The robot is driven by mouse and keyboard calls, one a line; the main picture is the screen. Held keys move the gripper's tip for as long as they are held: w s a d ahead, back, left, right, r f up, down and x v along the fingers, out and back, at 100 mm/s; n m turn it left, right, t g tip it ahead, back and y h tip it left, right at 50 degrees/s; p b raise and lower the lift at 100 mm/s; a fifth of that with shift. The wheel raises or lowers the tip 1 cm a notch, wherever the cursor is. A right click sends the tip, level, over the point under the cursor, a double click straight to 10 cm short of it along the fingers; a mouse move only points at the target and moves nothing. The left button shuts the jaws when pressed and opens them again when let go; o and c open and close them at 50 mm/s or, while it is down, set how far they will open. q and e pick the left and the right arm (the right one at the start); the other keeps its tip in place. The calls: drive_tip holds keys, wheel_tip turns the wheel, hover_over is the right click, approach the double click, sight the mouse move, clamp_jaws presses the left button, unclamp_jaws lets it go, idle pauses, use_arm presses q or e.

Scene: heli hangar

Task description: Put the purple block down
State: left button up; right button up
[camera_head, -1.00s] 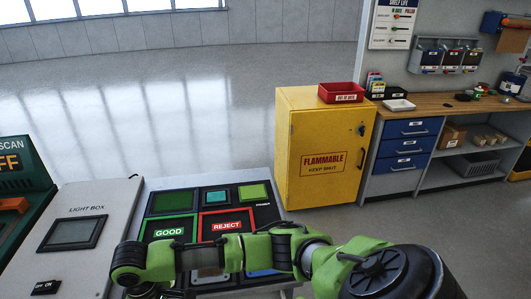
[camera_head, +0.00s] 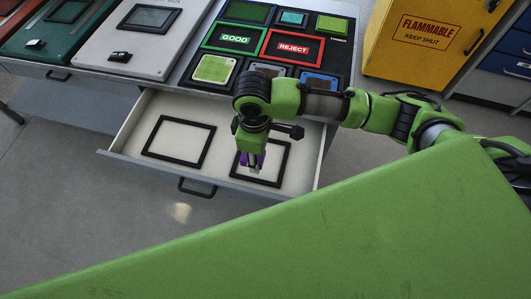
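My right gripper (camera_head: 254,166) points down over the open drawer (camera_head: 222,140). It is shut on the purple block (camera_head: 261,159), which is mostly hidden by the fingers. The block appears inside the outline of the right black square frame (camera_head: 284,163) on the pale drawer floor. I cannot tell whether it touches the floor. The left black square frame (camera_head: 150,141) is empty. My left gripper is not in view.
Above the drawer is a dark panel with the GOOD pad (camera_head: 234,39), the REJECT pad (camera_head: 293,48) and several other coloured pads. The light box (camera_head: 138,52) stands to its left. A yellow flammable cabinet (camera_head: 420,40) is at the upper right.

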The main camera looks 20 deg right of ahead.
drive_tip(key=w+d+f, duration=0.1)
drive_tip(key=f, duration=0.1)
drive_tip(key=w+d+f, duration=0.2)
drive_tip(key=f, duration=0.1)
drive_tip(key=shift+w+f, duration=0.3)
drive_tip(key=shift+w, duration=0.1)
drive_tip(key=f, duration=0.3)
drive_tip(key=shift+w+d+p, duration=0.15)
drive_tip(key=shift+d+p, duration=0.1)
drive_tip(key=shift+p, duration=0.15)
drive_tip(key=shift+f, duration=0.3)
drive_tip(key=shift+f, duration=0.15)
drive_tip(key=o, duration=1.2)
drive_tip(key=shift+c, duration=0.2)
wheel_tip(320, 180, up, 12)
drive_tip(key=shift+r+b, duration=0.2)
drive_tip(key=shift+b, duration=0.25)
drive_tip(key=shift+f, duration=0.1)
